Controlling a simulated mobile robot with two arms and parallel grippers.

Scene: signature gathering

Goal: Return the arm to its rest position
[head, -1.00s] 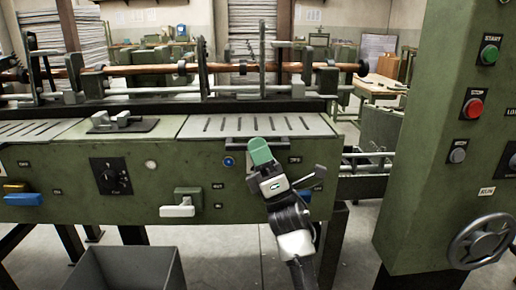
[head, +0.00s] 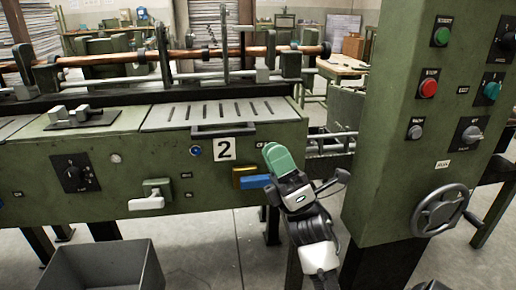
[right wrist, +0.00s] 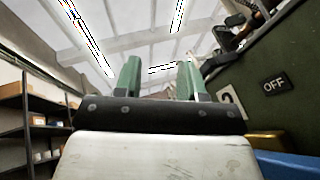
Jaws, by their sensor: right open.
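My right gripper (head: 279,158) is raised in front of the green machine (head: 120,205), with its green fingers pointing up and away. In the right wrist view, the two green fingers (right wrist: 160,78) stand apart with nothing between them, so it is open and empty. My left gripper does not show.
A green control cabinet (head: 400,120) with buttons and a handwheel (head: 440,210) stands to the right. A grey open bin (head: 103,270) is on the floor at lower left. A white-handled lever (head: 147,203) sticks out of the machine front. Shelves (right wrist: 35,125) show in the right wrist view.

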